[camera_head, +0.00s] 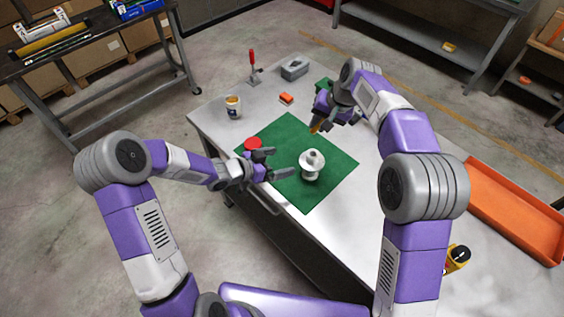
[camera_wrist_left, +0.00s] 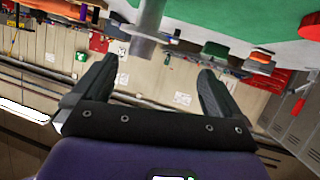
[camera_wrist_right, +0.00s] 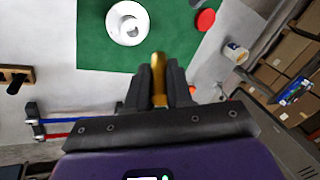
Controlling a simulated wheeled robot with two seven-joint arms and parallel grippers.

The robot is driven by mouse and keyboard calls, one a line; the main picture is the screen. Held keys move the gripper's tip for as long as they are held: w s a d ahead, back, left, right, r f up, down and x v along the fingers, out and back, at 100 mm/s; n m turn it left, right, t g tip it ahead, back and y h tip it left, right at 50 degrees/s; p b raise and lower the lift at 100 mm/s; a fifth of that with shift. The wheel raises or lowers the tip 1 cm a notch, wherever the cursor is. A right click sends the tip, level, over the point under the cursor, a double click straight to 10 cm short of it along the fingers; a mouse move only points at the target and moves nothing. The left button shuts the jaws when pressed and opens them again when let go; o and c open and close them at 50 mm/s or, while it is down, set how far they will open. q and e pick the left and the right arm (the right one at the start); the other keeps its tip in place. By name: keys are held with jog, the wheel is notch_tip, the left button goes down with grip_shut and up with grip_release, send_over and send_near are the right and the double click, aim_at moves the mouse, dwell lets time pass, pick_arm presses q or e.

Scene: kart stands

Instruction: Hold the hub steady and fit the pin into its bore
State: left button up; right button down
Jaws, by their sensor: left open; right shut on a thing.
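The white hub (camera_head: 312,170) stands upright on a green mat (camera_head: 287,133). In the right wrist view the hub (camera_wrist_right: 115,22) shows from above, with its round raised centre. My left gripper (camera_head: 282,158) is open and empty, just left of the hub, with its fingers pointing toward it. In the left wrist view its spread fingers (camera_wrist_left: 158,66) have nothing between them. My right gripper (camera_head: 318,122) is shut on a gold pin (camera_wrist_right: 159,72), beyond the hub and above the mat. The pin (camera_head: 315,129) is apart from the hub.
A red disc (camera_head: 254,142) lies on the mat by my left gripper. A mug (camera_head: 233,107), a red-handled tool (camera_head: 252,62), a grey block (camera_head: 294,68) and an orange block (camera_head: 286,98) stand farther back. An orange tray (camera_head: 515,217) and a yellow-black object (camera_head: 458,255) are on the right.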

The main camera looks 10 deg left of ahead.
aim_at(307, 160)
pick_arm(q)
jog(key=w+d+f, duration=0.1)
jog(key=w+d, duration=0.1)
jog(key=d, duration=0.1)
jog(key=w+d+f+m, duration=0.1)
jog(key=w+d, duration=0.1)
jog(key=d, duration=0.2)
jog(key=w+d+f+m+g, duration=0.1)
jog(key=d, duration=0.2)
jog(key=shift+w+d+f+h, duration=0.3)
jog(key=shift+w+d, duration=0.1)
jog(key=shift+c, duration=0.3)
jog(key=c, duration=0.9)
jog(key=shift+a, duration=0.1)
pick_arm(e)
notch_tip(307, 160, down, 7)
jog(key=n+h, duration=0.3)
jog(key=n, duration=0.2)
jog(key=shift+a+g+h, duration=0.2)
jog(key=shift+g+h, duration=0.1)
